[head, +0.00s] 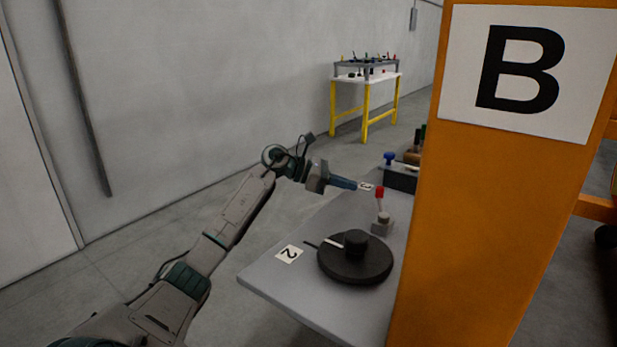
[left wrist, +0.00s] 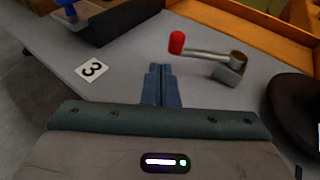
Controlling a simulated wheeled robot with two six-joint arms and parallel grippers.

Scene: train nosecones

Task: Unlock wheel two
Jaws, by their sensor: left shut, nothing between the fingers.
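Wheel two (head: 340,268) is a black disc with a hub, lying flat on the grey table beside the label "2" (head: 289,254). Its dark rim also shows at the right edge of the left wrist view (left wrist: 292,112). Behind it stands a lever with a red knob (head: 380,192) on a small grey block (head: 382,224). In the left wrist view the lever's red knob (left wrist: 176,43) points left from its block (left wrist: 228,74). My left gripper (head: 356,185) is shut and empty, its blue fingers (left wrist: 162,84) apart from the knob in the left wrist view. My right gripper is not in view.
An orange post marked "B" (head: 470,220) hides the table's right side. A label "3" (left wrist: 91,69) and a dark box with a blue knob (head: 388,158) lie farther along the table (head: 262,278). A yellow-legged table (head: 364,105) stands by the wall.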

